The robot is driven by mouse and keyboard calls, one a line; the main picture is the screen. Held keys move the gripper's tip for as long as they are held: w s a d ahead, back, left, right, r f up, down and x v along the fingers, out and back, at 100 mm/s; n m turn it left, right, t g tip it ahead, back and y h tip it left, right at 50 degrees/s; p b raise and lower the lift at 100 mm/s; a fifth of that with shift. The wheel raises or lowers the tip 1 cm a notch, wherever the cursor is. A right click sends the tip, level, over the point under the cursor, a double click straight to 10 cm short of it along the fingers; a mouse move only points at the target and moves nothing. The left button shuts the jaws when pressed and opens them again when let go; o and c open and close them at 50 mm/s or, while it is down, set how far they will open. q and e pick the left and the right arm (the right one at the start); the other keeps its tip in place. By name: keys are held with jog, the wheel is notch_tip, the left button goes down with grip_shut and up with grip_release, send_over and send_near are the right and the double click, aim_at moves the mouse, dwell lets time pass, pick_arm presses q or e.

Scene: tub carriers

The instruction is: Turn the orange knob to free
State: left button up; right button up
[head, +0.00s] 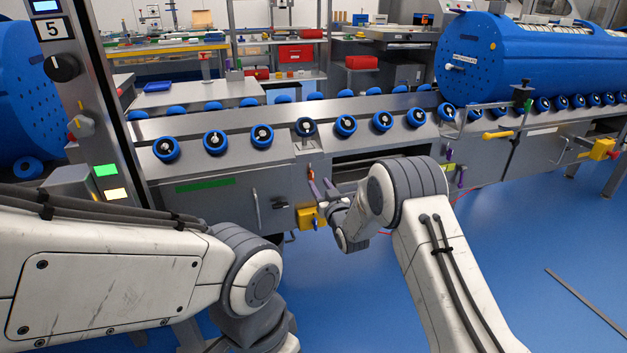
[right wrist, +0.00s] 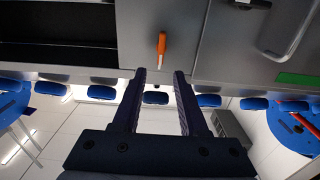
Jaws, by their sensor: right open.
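The orange knob (right wrist: 162,45) is a slim handle on the grey metal front of the roller conveyor. In the right wrist view it stands upright in the picture, just beyond my fingertips and in line with the gap between them. In the head view the orange knob (head: 311,173) is very small, just above the fingertips. My right gripper (right wrist: 160,74) is open, with its two dark purple fingers apart and nothing between them. In the head view my right gripper (head: 320,186) is at the conveyor front, close to the knob. My left gripper is out of frame; only my left arm shows.
Blue rollers (head: 346,125) line the conveyor (head: 240,165). A yellow box (head: 311,217) sits below the knob. A bar handle (head: 256,209) is to its left. A control post (head: 75,75) stands at left, and a large blue tub (head: 530,60) lies at right.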

aim_at(313, 174)
jog(key=shift+b+x, duration=0.55)
jog(key=shift+x, duration=2.55)
grip_shut()
